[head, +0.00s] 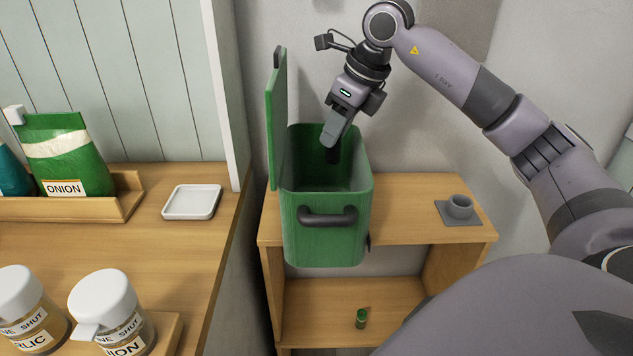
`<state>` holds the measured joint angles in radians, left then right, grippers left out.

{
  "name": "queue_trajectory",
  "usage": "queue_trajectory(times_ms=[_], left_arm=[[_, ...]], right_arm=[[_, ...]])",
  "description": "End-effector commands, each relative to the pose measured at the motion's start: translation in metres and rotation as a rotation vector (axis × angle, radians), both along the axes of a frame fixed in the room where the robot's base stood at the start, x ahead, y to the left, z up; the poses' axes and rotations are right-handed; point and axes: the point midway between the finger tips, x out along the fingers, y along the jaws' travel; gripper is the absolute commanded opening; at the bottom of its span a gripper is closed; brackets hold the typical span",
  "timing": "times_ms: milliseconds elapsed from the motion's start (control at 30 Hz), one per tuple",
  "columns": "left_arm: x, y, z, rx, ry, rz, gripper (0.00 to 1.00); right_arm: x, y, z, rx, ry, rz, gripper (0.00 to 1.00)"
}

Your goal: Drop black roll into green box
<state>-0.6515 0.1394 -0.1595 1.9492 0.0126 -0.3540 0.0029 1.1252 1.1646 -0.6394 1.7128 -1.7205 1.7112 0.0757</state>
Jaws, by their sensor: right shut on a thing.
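The green box (325,240) stands on a wooden shelf unit, with its lid (277,120) swung up at the left. Its black handle faces me. My right gripper (334,146) points down over the box's open top, its tips at about the level of the back rim. It is shut on the black roll (333,156), a small dark piece showing just below the fingertips, in front of the box's inner wall. Most of the roll is hidden by the fingers. My left gripper is not in view.
A grey cup (459,206) on a square base stands right of the box. A small green bottle (361,318) is on the lower shelf. At left, a wooden counter holds a white dish (192,202), an onion bag (65,160) and white-lidded jars (107,310).

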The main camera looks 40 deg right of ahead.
Motion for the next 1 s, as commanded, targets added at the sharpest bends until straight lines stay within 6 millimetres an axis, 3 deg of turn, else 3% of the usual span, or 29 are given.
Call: queue_trajectory(times_ms=[33,67,100,133,467,800,1000], left_arm=[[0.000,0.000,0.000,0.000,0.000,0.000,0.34],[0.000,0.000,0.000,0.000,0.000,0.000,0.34],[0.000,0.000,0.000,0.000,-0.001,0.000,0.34],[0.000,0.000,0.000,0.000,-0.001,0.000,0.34],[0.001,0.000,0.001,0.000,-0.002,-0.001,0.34],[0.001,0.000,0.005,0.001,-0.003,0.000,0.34],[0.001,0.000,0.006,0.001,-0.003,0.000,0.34]], right_arm=[[0.000,0.000,0.001,0.000,-0.001,0.000,0.00],[0.000,0.000,0.001,0.000,-0.001,0.000,0.40],[0.000,0.000,0.001,0.000,-0.001,0.000,0.53],[0.000,0.000,0.001,0.000,-0.001,0.000,0.60],[-0.001,-0.001,0.003,0.000,-0.002,0.000,0.60],[-0.019,-0.007,0.051,0.000,-0.004,0.000,0.60],[-0.025,-0.009,0.066,0.001,-0.002,0.000,0.60]])
